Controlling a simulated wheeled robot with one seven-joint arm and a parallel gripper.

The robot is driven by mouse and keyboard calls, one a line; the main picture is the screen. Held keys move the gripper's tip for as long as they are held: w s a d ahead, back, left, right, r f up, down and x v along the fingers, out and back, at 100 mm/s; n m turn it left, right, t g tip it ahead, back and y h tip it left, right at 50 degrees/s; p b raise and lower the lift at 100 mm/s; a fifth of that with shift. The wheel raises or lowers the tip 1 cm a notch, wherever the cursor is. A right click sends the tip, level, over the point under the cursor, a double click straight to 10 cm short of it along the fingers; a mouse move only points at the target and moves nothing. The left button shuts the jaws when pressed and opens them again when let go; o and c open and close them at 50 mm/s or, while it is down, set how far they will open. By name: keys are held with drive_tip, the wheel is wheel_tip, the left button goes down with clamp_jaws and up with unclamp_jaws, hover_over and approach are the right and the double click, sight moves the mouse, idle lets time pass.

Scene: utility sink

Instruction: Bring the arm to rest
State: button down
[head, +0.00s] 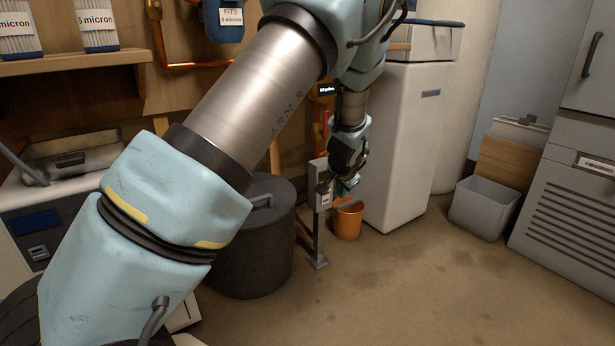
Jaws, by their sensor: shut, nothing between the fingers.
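My arm reaches from the lower left up across the head view, and its far part bends down near the top middle. My gripper (343,188) hangs at the end of it, pointing down, small and dark in the view. It looks shut, with nothing seen in it. It appears just above or in front of an orange bucket (347,222) on the floor; I cannot tell the exact gap. A grey post with a box (319,190) stands just left of the gripper.
A dark lidded bin (262,245) stands behind my arm. A white cabinet (402,140) is right of the gripper. A grey open bin (484,207) and a louvred grey unit (570,195) stand at the right. A shelf (75,62) holds filter cartridges. The floor at front right is clear.

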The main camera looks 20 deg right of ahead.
drive_tip(key=s+a+r+n+g+y+p, duration=0.1)
drive_tip(key=a+r+n, duration=0.25)
drive_tip(key=a, duration=0.65)
drive_tip(key=a+r+n+g+y+p, duration=0.1)
drive_tip(key=a+r+n+p, duration=0.2)
drive_tip(key=a, duration=0.8)
drive_tip(key=s+a+r+n+g+p, duration=0.1)
drive_tip(key=s+a+r+n, duration=0.25)
drive_tip(key=s+a, duration=0.55)
drive_tip(key=s+a+r+n+g+p, duration=0.1)
drive_tip(key=s+a+r+n+g, duration=0.15)
drive_tip(key=s+a+r, duration=0.45)
wheel_tip(320, 180, up, 35)
drive_tip(key=a+p, duration=0.2)
drive_tip(key=p, duration=3.5)
drive_tip(key=shift+s+a+t, duration=0.25)
drive_tip(key=shift+s+t, duration=0.1)
